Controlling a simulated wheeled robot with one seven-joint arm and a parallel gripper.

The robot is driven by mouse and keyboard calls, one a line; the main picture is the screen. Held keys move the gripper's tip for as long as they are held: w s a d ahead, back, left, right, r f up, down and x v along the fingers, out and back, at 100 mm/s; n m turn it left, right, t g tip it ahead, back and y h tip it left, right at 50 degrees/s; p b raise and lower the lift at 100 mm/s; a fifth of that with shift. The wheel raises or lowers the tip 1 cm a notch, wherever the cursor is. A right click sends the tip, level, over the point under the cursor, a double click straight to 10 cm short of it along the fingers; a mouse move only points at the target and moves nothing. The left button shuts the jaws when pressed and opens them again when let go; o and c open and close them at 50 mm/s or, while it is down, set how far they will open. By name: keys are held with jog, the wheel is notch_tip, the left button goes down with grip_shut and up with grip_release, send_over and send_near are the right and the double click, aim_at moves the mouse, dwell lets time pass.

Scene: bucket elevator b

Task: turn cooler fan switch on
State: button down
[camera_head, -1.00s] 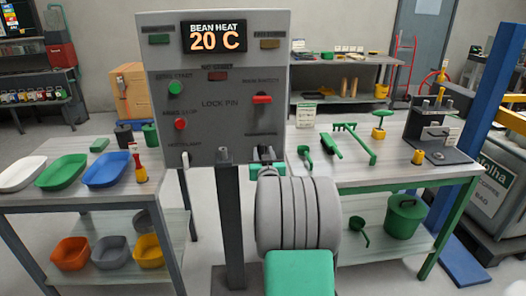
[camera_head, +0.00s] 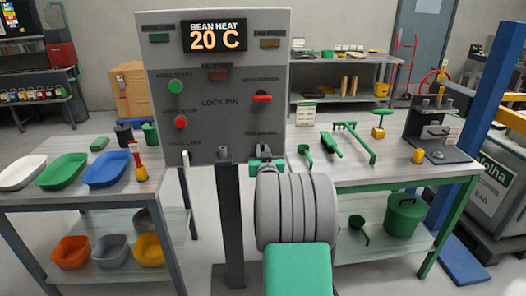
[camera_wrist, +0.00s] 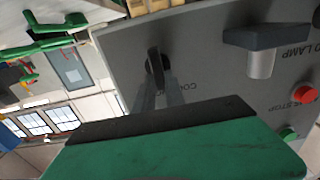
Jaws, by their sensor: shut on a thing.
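The grey control panel (camera_head: 222,130) stands in front of me and carries several switches. The cooler fan switch (camera_wrist: 154,62) is a small dark lever on a round base, next to the partly covered "COO..." lettering in the wrist view. My gripper (camera_wrist: 161,98) reaches it from below in that picture, its fingers closed on the lever. In the head view my gripper (camera_head: 264,157) is at the panel's lower right, under the red main switch (camera_head: 262,98).
The green start button (camera_head: 173,86), red stop button (camera_head: 181,122) and pale hood lamp lever (camera_head: 185,162) sit on the panel's left. The display (camera_head: 214,36) reads "BEAN HEAT 20 C". Tables with trays (camera_head: 106,168) and green tools (camera_head: 331,145) flank the panel.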

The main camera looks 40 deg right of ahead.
jog(key=shift+b, duration=0.35)
jog(key=shift+s+d+f+m+b, duration=0.15)
jog(key=shift+d+f+m+b, duration=0.1)
jog(key=shift+m+b, duration=2.5)
jog(key=shift+s+d+f+m+b, duration=0.15)
jog(key=shift+d+f+m+b, duration=0.1)
jog(key=shift+m+b, duration=2.45)
jog(key=shift+s+d+f+m+b, duration=0.2)
jog(key=shift+m+b, duration=1.65)
jog(key=shift+m, duration=1.7)
jog(key=c, duration=1.4)
grip_release()
